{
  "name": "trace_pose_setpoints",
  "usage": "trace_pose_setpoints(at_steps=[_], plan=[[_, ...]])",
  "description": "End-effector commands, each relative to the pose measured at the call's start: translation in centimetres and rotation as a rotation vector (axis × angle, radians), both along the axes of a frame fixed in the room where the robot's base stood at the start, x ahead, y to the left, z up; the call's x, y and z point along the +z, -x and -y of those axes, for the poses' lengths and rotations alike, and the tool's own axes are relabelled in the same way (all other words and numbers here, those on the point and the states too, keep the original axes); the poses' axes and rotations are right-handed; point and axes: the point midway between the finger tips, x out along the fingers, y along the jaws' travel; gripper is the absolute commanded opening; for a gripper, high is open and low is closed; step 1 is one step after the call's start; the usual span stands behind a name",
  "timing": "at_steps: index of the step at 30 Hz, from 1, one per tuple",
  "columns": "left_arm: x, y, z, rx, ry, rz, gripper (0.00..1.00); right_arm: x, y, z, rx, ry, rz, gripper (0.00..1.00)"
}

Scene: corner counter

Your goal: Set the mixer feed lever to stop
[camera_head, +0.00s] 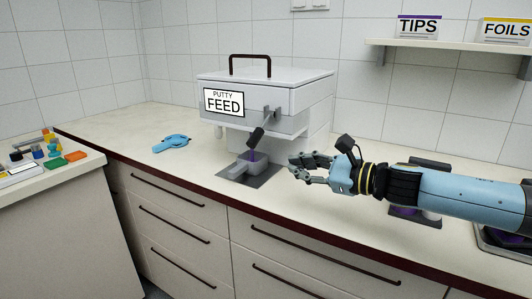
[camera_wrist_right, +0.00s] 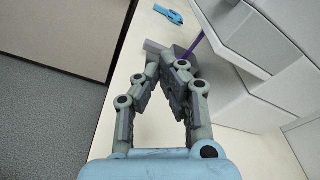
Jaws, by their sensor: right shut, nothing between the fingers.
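The mixer is a light grey box (camera_head: 290,90) labelled "PUTTY FEED" on the counter. A purple strand (camera_wrist_right: 191,46) shows beside the mixer body in the right wrist view. My right gripper (camera_head: 291,164) is shut and empty, right of the tray and below the lever, apart from the lever. It also shows in the right wrist view (camera_wrist_right: 167,62). My left gripper is out of view.
A blue tool (camera_head: 171,143) lies on the counter left of the mixer. A dark stand (camera_head: 429,163) is behind my right arm. A shelf (camera_head: 440,46) with "TIPS" and "FOILS" boxes hangs at upper right. The counter between tool and mixer is clear.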

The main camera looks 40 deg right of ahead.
Motion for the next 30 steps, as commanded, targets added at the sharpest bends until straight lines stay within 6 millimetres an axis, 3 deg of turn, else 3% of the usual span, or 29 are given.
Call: trace_pose_setpoints(at_steps=[4, 9, 16, 21, 30], plan=[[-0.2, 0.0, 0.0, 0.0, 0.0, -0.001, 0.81, -0.2, -1.3, -0.4, -0.003, 0.0, -0.001, 0.0], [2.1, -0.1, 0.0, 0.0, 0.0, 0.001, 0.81, 0.1, -4.1, -1.4, -0.005, -0.008, 0.0, 0.0], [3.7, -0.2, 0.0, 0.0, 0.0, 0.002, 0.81, -0.6, -8.5, -3.0, -0.001, -0.006, -0.003, 0.0], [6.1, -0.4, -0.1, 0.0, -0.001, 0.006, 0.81, 1.7, -7.2, -3.8, 0.0, -0.002, -0.004, 0.0], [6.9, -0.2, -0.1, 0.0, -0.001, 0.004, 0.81, 2.4, -6.7, -4.2, -0.002, -0.001, -0.004, 0.0]])
